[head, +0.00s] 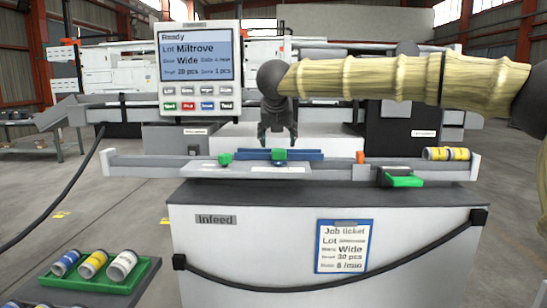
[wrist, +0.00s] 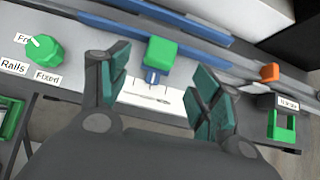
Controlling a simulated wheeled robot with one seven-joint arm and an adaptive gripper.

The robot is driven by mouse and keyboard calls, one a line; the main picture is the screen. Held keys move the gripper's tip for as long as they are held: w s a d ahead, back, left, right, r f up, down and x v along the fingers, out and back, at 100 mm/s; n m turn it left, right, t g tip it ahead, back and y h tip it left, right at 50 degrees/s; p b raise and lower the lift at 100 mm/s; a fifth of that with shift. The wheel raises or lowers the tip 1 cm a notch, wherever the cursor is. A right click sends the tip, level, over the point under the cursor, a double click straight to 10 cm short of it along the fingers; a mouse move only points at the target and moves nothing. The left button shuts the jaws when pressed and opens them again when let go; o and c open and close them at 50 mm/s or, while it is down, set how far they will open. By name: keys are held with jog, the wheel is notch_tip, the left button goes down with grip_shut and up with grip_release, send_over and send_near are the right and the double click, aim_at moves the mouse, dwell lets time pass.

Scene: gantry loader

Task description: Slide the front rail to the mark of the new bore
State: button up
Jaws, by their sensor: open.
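The front rail (head: 310,155) is a blue bar on the infeed bench; it also shows in the wrist view (wrist: 110,27). My gripper (head: 278,140) is open and points down over the green block (head: 279,154). In the wrist view the fingers (wrist: 158,78) stand apart on either side of the block, and no contact is clear.
A green knob (wrist: 42,50) sits by labels "Rails" and "Fixed". An orange piece (head: 360,157), a green bracket (head: 403,181) and yellow-banded cans (head: 447,154) are to the right. A screen (head: 199,60) reads "Wide"; so does the job ticket (head: 343,247). A green tray (head: 150,272) holds cans.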

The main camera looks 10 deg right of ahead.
aim_at(279, 149)
jog(key=x, duration=0.5)
jog(key=shift+w+d+p, duration=0.25)
jog(key=shift+w+p, duration=0.05)
jog(key=shift+w, duration=0.25)
jog(key=shift+w+d+f, duration=0.25)
jog(key=shift+w+f, duration=0.1)
jog(key=shift+f, duration=0.15)
jog(key=shift+x, duration=1.1)
jog(key=shift+a+r, duration=0.1)
jog(key=shift+a, duration=0.05)
jog(key=shift+c, duration=0.4)
